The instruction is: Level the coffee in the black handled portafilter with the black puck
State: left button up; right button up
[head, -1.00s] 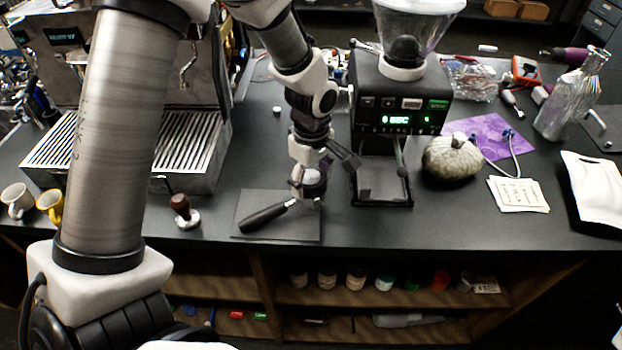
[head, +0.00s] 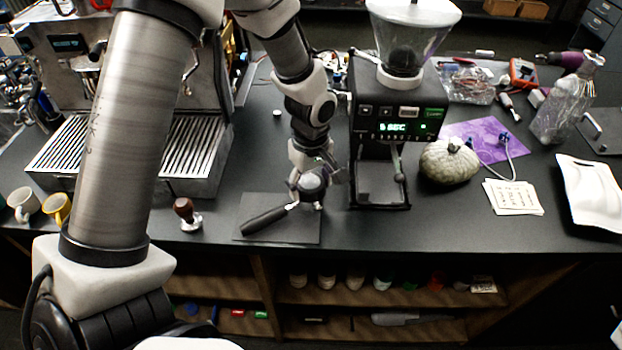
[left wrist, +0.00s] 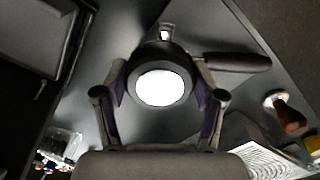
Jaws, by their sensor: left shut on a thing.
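The black handled portafilter (head: 265,220) lies on a dark mat, its handle pointing to the lower left in the head view. Its handle (left wrist: 237,62) points right in the left wrist view. My left gripper (head: 312,184) is over the basket end, pointing down. It is shut on the black puck (left wrist: 163,88), whose top shows bright with a black rim between the two fingers. The puck sits at the portafilter's basket; I cannot tell whether it touches the coffee. The coffee is hidden under it. My right gripper is not in view.
The grinder (head: 395,125) stands close to the right of the gripper. The espresso machine (head: 200,150) is to the left. A tamper with a brown handle (head: 184,210) stands left of the dark mat (head: 300,233). A grey-green pumpkin (head: 448,165) is farther right.

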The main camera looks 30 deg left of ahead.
pick_arm(q)
jog(key=shift+r+m+p, duration=0.15)
jog(key=shift+m+p, duration=1.45)
jog(key=shift+m, duration=1)
jog(key=shift+s+a+m+p, duration=0.1)
jog(key=shift+m+p, duration=1.3)
jog(key=shift+m, duration=0.9)
jog(key=shift+f+b, duration=0.3)
jog(key=shift+b, duration=0.2)
jog(key=shift+n+b, duration=1.6)
jog(key=shift+n, duration=1.3)
jog(key=n+b, duration=0.2)
jog(key=n, duration=0.2)
jog(key=shift+n, duration=0.3)
jog(key=n, duration=0.1)
jog(key=n+b, duration=0.1)
jog(key=n, duration=0.1)
jog(key=shift+w+r, duration=0.1)
jog(key=shift+w, duration=0.1)
